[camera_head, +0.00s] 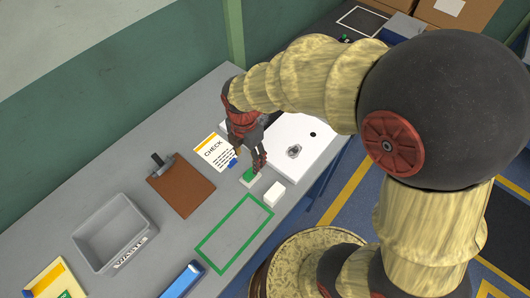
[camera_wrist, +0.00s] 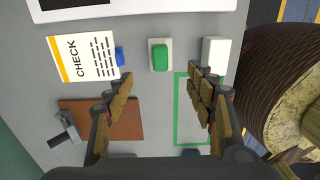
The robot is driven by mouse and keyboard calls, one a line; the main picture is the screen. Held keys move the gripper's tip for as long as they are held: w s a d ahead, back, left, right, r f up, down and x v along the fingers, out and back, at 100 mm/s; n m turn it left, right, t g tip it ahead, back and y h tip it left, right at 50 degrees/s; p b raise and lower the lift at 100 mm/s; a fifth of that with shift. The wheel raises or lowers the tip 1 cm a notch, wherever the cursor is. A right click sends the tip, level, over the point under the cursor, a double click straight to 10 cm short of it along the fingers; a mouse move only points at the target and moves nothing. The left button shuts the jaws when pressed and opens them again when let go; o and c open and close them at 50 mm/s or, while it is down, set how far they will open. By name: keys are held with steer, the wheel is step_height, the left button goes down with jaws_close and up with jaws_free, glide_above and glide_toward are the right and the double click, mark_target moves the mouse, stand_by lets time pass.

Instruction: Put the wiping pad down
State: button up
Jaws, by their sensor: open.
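A small green pad (camera_head: 250,174), which looks like the wiping pad, rests on a white plate (camera_wrist: 152,68) on the grey bench. The green pad (camera_wrist: 160,58) lies ahead of my fingertips in the wrist view, between their lines. My gripper (camera_head: 257,163) is just above and beside it in the head view. My gripper (camera_wrist: 161,79) is open, its fingers spread wide with nothing between them. Whether a fingertip touches the pad cannot be told.
A white block (camera_head: 274,194) stands right of the plate. A CHECK card (camera_head: 215,152) and blue piece (camera_wrist: 119,56) lie left. Around are a green outlined rectangle (camera_head: 203,247), brown clipboard (camera_head: 181,187), grey WASTE bin (camera_head: 83,241) and white tray (camera_head: 318,140). The outlined area is clear.

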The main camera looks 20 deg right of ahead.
steer(key=s+d+r+m+t, duration=0.2)
steer(key=s+d+r+m, duration=0.4)
steer(key=r+m, duration=0.4)
steer(key=s+d+r+m+t, duration=0.3)
steer(key=s+d+r+m, duration=0.3)
steer(key=r+m, duration=0.4)
steer(key=m, duration=0.4)
steer(key=shift+m+t, duration=0.3)
steer(key=shift+m, duration=0.1)
step_height(320, 180, down, 4)
steer(key=b, duration=0.4)
steer(key=shift+r, duration=0.1)
